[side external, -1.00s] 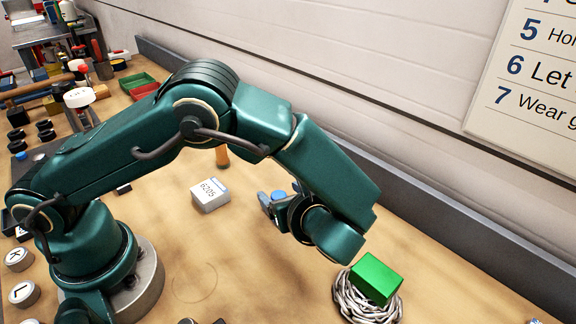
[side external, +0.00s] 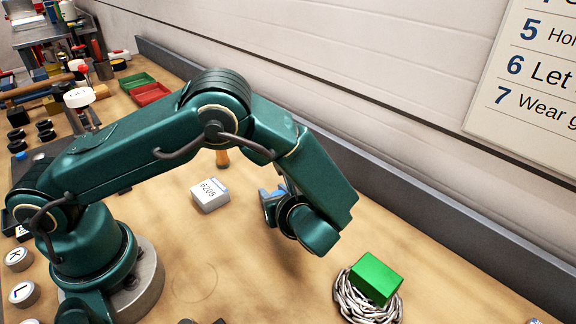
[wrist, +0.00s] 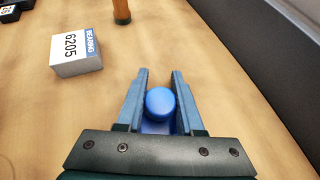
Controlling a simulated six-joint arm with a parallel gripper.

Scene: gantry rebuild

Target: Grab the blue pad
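The blue pad (wrist: 159,103) shows in the wrist view as a round blue top over a blue lower part. It sits between the two blue fingers of my gripper (wrist: 160,75), close to both. I cannot tell whether the fingers touch it or leave a thin gap. In the side external view my gripper (side external: 270,200) points down low over the wooden bench, left of the green block. My wrist and fingers hide most of the pad there.
A white box marked 6205 (side external: 210,195) stands left of my gripper, and it also shows in the wrist view (wrist: 77,52). A green block (side external: 376,278) rests on a coiled chain (side external: 352,305) at right. A grey ledge (side external: 440,215) runs along the wall. Bench between is clear.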

